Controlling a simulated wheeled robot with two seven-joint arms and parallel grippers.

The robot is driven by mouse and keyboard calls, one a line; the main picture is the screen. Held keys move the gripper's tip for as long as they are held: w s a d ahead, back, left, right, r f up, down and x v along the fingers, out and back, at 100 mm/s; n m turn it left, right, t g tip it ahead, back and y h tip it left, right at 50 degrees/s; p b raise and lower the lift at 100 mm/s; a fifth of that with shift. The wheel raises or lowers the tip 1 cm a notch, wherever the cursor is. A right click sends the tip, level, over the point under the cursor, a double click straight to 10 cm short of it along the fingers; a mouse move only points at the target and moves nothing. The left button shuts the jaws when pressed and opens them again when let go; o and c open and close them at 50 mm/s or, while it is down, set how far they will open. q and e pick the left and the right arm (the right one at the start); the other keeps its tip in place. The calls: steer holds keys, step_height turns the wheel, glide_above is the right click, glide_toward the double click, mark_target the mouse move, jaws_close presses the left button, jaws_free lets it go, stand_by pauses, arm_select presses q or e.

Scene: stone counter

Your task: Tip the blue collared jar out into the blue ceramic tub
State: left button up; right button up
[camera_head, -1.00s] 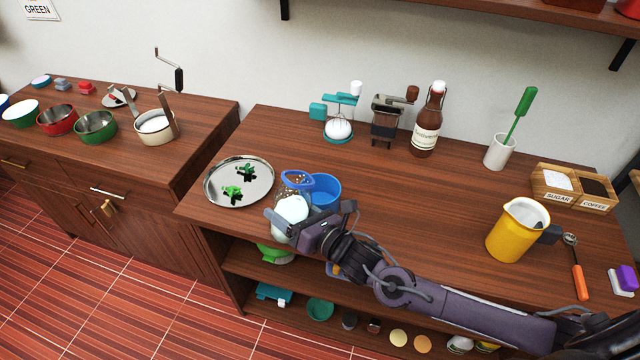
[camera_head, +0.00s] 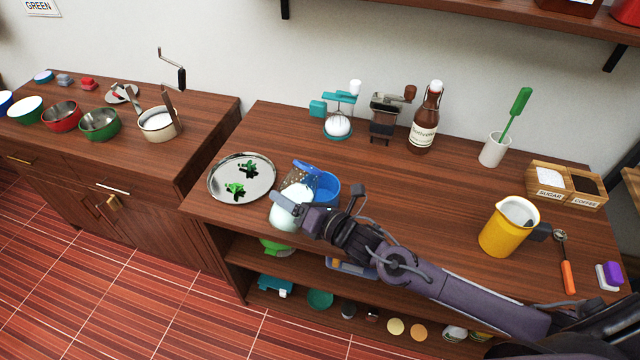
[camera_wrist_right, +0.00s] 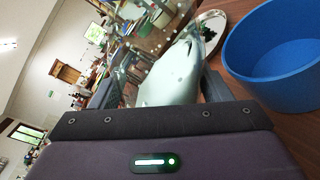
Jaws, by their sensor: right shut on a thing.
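The blue collared jar (camera_head: 287,211) has a pale lower body, a clear glass upper part and a blue collar. It leans right, its collar beside and above the near-left rim of the blue ceramic tub (camera_head: 329,189). My right gripper (camera_head: 292,207) is shut on the jar's lower body, at the left of the tub. In the right wrist view the pale jar body (camera_wrist_right: 172,78) lies between the fingers, and the tub (camera_wrist_right: 270,62) is at right, its visible inside empty. The jar's mouth is partly hidden. My left gripper is not in view.
A round metal tray (camera_head: 240,180) with green pieces lies left of the jar, near the counter's left edge. A yellow jug (camera_head: 506,228), brown bottle (camera_head: 426,120) and white holder (camera_head: 494,150) stand farther off. The counter middle is clear.

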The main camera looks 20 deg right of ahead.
steer(key=shift+s+a+f+m, duration=0.15)
steer(key=shift+a+f+m, duration=0.05)
steer(key=shift+f+m, duration=0.6)
stand_by(0.4)
steer(key=shift+s+a+m, duration=0.1)
steer(key=shift+m, duration=0.6)
stand_by(0.3)
steer(key=shift+r+m+g+y+p, duration=0.3)
steer(key=shift+r+m+p, duration=0.3)
steer(key=shift+m+p, duration=0.35)
stand_by(0.6)
steer(key=shift+w+d+r+m+g+p, duration=0.4)
steer(key=shift+r+m+p, duration=0.2)
steer(key=shift+p, duration=0.35)
stand_by(1.7)
steer(key=shift+d+m, duration=0.15)
steer(key=shift+m, duration=0.3)
stand_by(1.1)
